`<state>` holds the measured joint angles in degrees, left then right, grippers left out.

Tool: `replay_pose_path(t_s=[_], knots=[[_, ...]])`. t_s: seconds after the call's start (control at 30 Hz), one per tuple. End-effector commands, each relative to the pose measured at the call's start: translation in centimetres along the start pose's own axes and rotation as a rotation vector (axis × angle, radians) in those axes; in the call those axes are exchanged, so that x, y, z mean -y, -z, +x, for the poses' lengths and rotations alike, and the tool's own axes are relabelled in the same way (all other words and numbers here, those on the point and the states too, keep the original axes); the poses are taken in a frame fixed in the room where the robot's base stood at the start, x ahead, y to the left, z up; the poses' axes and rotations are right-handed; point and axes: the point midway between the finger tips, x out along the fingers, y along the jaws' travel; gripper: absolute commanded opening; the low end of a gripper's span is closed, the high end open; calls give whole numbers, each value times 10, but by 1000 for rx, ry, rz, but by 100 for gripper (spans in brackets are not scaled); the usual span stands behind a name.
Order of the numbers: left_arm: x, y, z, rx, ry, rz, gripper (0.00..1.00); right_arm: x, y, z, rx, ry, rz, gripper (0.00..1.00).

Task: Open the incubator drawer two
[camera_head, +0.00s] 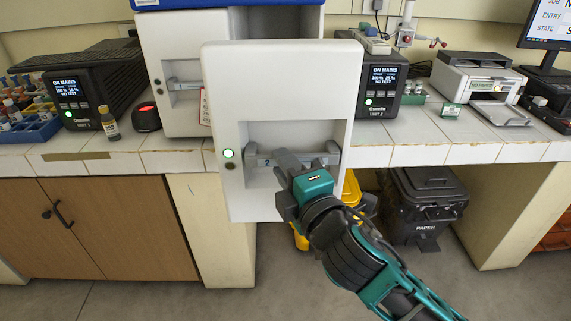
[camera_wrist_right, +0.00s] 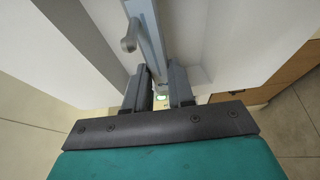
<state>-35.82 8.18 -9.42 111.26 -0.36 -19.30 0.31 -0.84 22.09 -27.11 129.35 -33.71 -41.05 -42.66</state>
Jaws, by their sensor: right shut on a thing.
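The white front of incubator drawer two (camera_head: 281,70) stands forward of the bench, with the other white front behind it to the left. Its recess holds a grey horizontal handle bar (camera_head: 262,160) marked "2". A round light glows green left of the recess. My right gripper (camera_head: 287,167) is at the middle of the bar and hides part of it. In the right wrist view, the two dark fingers (camera_wrist_right: 161,92) are shut on the handle bar (camera_wrist_right: 150,40), one on each side. My left gripper is in neither view.
A tiled bench (camera_head: 430,143) runs behind, with UPS units (camera_head: 378,85), a printer (camera_head: 473,78) and a small bottle (camera_head: 109,123). A black paper bin (camera_head: 424,207) and something yellow stand below. The floor at the front left is clear.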

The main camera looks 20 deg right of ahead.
Motion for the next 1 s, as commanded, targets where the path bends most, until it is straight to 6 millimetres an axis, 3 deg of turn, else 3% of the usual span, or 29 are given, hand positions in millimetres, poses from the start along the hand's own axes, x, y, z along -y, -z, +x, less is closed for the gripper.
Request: replay_pose_path(t_s=[0.27,0.3,0.53,0.83,1.0], knots=[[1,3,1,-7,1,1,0,1,0,0,0,1,0,0],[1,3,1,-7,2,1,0,0,0,0,0,1,0,27],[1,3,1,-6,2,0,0,0,0,0,0,1,0,49],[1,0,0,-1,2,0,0,0,0,-3,0,1,0,49],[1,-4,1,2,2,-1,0,2,0,-22,-1,3,1,49]])
